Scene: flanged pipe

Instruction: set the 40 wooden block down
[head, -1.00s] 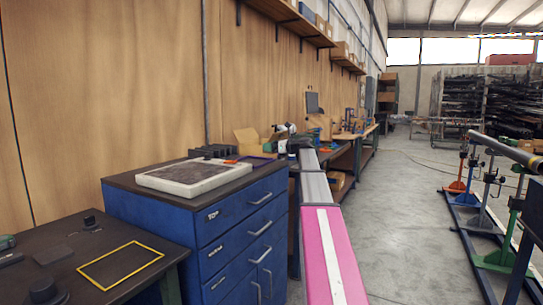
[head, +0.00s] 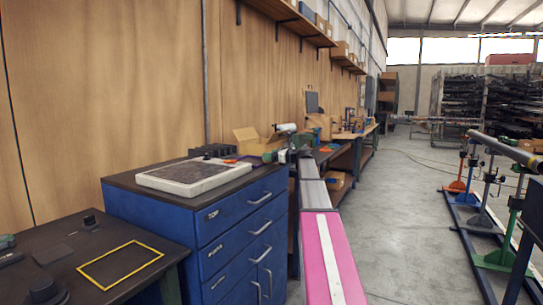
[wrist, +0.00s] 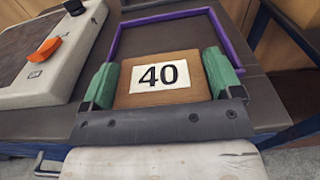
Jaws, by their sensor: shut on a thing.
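The wooden block (wrist: 137,98) is light brown with a white label reading 40. It is between the green fingertips of my gripper (wrist: 163,80), which is shut on it, in the wrist view. A purple rectangular outline (wrist: 168,15) lies on the dark top behind and around the block in that view; its near side is hidden by my gripper. I cannot tell whether the block touches the surface. In the head view my gripper (head: 270,155) is small, over the far end of the blue cabinet's top (head: 130,183), and the block cannot be made out.
A pale-rimmed slab (head: 190,177) lies on the cabinet, left of my gripper, with an orange item (wrist: 45,49) on it in the wrist view. An open cardboard box (head: 247,140) stands behind. A yellow outline (head: 120,266) marks the nearer dark table.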

